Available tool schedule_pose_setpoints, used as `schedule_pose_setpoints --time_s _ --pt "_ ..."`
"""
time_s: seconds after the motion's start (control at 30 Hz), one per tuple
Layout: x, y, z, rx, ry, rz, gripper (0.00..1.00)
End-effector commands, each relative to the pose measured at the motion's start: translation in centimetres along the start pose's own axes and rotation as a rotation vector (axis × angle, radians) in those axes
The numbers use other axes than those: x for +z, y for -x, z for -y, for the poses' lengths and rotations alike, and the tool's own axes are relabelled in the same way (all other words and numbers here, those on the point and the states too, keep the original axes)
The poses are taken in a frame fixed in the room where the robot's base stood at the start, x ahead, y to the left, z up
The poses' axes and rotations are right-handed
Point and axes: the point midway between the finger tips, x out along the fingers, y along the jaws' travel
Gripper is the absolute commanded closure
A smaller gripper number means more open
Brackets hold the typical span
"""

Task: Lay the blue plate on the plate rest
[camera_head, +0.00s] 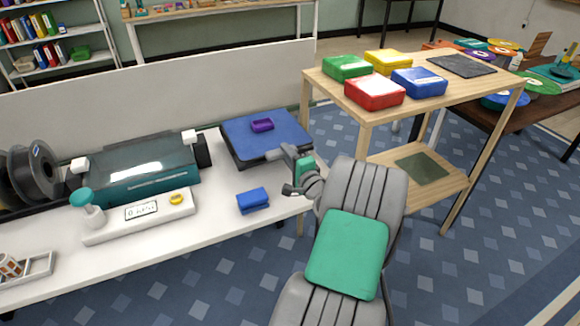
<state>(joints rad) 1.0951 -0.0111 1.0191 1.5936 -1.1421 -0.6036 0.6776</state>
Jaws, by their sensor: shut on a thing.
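A blue folded item (253,200), a white scale (140,217) and a teal machine (150,170) stand on the white table (215,235). Red, green, yellow and blue boxes (375,92) fill the left of the shelf top. A dark table (545,102) with coloured spools is at right.

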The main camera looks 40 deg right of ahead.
Motion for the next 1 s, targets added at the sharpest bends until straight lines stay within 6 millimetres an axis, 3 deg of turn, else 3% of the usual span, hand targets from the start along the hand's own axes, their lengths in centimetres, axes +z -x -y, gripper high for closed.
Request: schedule_pose_setpoints --time_s 0.23,0.37,0.73,0.77,1.0 --pt "-1.9 -1.1 -2.7 -0.004 0.000 0.000 1.00" --pt "-1.8 -1.0 -5.0 -0.002 -0.001 0.000 1.00" --pt "-1.8 -1.0 -5.6 -0.005 0.002 0.000 1.00" --pt "-1.8 -1.0 -5.6 -0.003 0.002 0.001 0.80" --pt "-1.7 -1.0 -5.6 -0.002 0.001 0.000 0.61"
